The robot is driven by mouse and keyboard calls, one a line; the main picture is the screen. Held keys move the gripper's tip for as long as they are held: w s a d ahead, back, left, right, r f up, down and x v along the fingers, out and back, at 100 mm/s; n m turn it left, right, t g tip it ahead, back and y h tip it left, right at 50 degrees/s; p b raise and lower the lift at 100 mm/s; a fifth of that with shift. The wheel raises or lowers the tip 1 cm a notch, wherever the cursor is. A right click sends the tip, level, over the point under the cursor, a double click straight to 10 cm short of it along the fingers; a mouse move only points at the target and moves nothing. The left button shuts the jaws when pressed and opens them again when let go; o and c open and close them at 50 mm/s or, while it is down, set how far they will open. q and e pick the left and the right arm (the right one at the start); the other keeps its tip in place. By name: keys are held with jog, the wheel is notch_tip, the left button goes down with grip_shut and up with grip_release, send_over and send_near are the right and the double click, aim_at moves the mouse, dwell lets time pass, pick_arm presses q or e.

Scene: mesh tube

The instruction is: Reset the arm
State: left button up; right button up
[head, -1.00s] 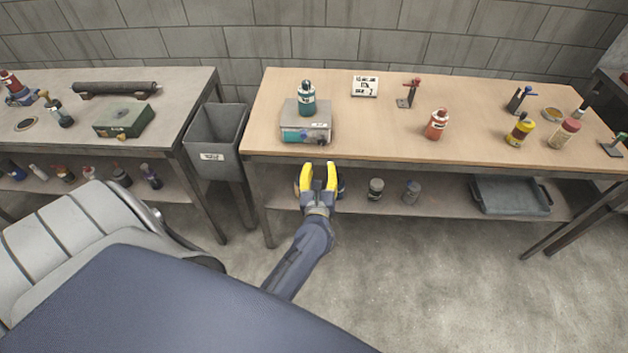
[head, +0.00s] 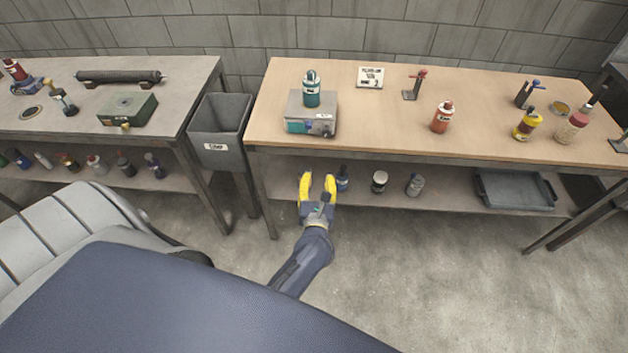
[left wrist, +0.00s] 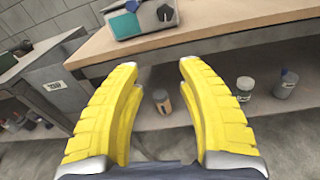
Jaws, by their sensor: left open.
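My left gripper (head: 317,186) has yellow fingers. It is open and empty, in front of the wooden table's front edge and below the tabletop's level in the head view. In the left wrist view its two fingers (left wrist: 165,75) stand wide apart with nothing between them touching; a small jar on the lower shelf shows through the gap. A teal bottle (head: 312,90) stands on a grey device (head: 309,115) at the left end of the wooden table (head: 390,115). My right gripper is not in either view.
A grey bin (head: 218,128) hangs between the two tables. An orange bottle (head: 442,118), a yellow bottle (head: 526,125) and small stands are on the wooden table. Jars and a grey tray (head: 515,190) are on the lower shelf. The floor in front is clear.

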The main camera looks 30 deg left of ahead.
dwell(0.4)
pick_arm(q)
jog(key=d+f+m+t+h, duration=0.2)
jog(key=d+f+m+h, duration=0.5)
jog(key=m, duration=1)
jog(key=s+d+f+m+g+h, duration=0.1)
jog(key=s+d+f+m+g, duration=0.2)
jog(key=f, duration=0.4)
jog(key=s+f+m+h, duration=0.1)
jog(key=s+f+m, duration=0.1)
jog(key=f+m, duration=0.5)
jog(key=s+d+f+m+g+h, duration=0.1)
jog(key=s+d+f+m+g, duration=0.15)
jog(key=f, duration=0.55)
jog(key=s+a+f+m+g, duration=0.2)
jog(key=s+f+m+g, duration=0.3)
jog(key=s+f+m, duration=0.75)
jog(key=s+a+f+g, duration=0.1)
jog(key=s+f, duration=0.3)
jog(key=s, duration=0.5)
jog(key=s+a+f+m+g+y, duration=0.1)
jog(key=s+a+f, duration=0.3)
jog(key=s, duration=0.5)
jog(key=s+a+f+g+y, duration=0.1)
jog(key=s+a+f+g, duration=0.2)
jog(key=s, duration=0.6)
jog(key=shift+f+m, duration=0.4)
jog(key=shift+f, duration=0.05)
